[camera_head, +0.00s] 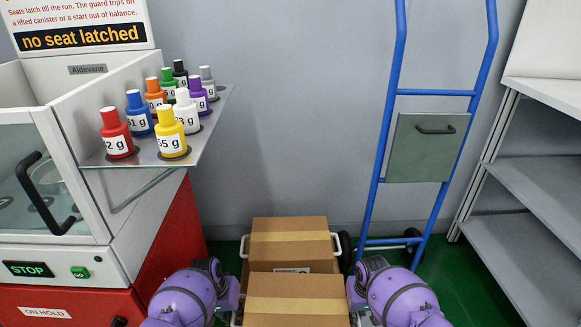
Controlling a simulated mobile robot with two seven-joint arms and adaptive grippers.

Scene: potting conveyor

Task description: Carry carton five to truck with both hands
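Two brown cartons with tan tape show at the bottom middle. The far carton (290,228) has a small label on its front, too small to read. The near carton (297,309) is cut off by the lower edge; I cannot tell which is carton five. White handles show at the sides of both. The blue hand truck (383,130) stands upright against the wall, behind and right of the cartons. My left gripper (237,302) is at the near carton's left side and my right gripper (352,297) at its right side. Their fingers are mostly hidden, so grip and contact are unclear.
A white machine (90,190) with a red base stands at left. Its side shelf (207,125) bears several coloured, labelled bottles. Grey shelving (535,180) stands at right. Green floor (465,280) shows clear between truck and shelving.

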